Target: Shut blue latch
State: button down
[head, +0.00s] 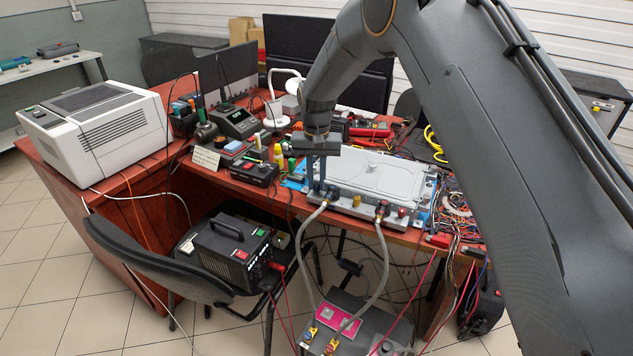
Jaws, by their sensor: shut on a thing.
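My gripper (318,176) points down at the front left corner of a grey cold plate (375,175) on the red bench. Its fingers are closed around the dark coupling (325,192) at the upper end of the left grey hose (306,228). The fingers hide much of this coupling. I cannot make out a blue latch there or tell whether one is open or shut. The right grey hose (384,250) meets the plate's front at a coupling with a dark red part (382,208). Both hoses hang down to a dark unit (350,325) on the floor.
A black chair (150,262) carrying a black power unit (232,248) stands front left of the bench. Tools and instruments crowd the bench left of the plate, and tangled wires (460,205) lie to its right. A white printer-like box (95,130) sits far left.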

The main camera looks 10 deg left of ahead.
aim_at(316, 184)
jog(key=shift+a+n, duration=0.1)
jog(key=shift+n, duration=0.2)
jog(key=shift+r, duration=0.1)
jog(key=c, duration=2)
grip_release()
jog(key=shift+r+b, duration=0.85)
jog(key=shift+r, duration=3)
